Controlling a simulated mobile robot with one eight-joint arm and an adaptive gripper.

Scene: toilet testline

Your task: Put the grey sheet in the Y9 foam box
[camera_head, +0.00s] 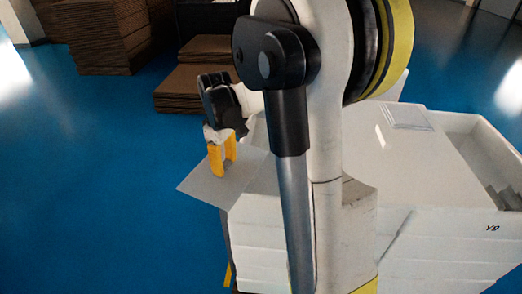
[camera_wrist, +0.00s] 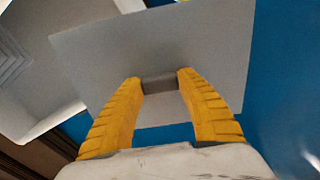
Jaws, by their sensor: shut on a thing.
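The grey sheet (camera_head: 205,184) is a thin, flat, light-grey panel, roughly level and held out to the left of the white boxes. It fills the upper middle of the wrist view (camera_wrist: 120,60). My gripper (camera_head: 222,172), with yellow fingers, is shut on the sheet. In the wrist view the fingertips (camera_wrist: 159,80) are apart, with a darker grey piece between them. The Y9 foam box (camera_head: 455,225) is white, marked "Y9" on its front, at the right of the head view. My arm hides part of the boxes between.
The Y9 box has an open recess (camera_head: 485,150) at its right and a flat grey item (camera_head: 407,116) on top. Brown cardboard stacks (camera_head: 105,40) stand at the back. The blue floor (camera_head: 90,180) at left is clear.

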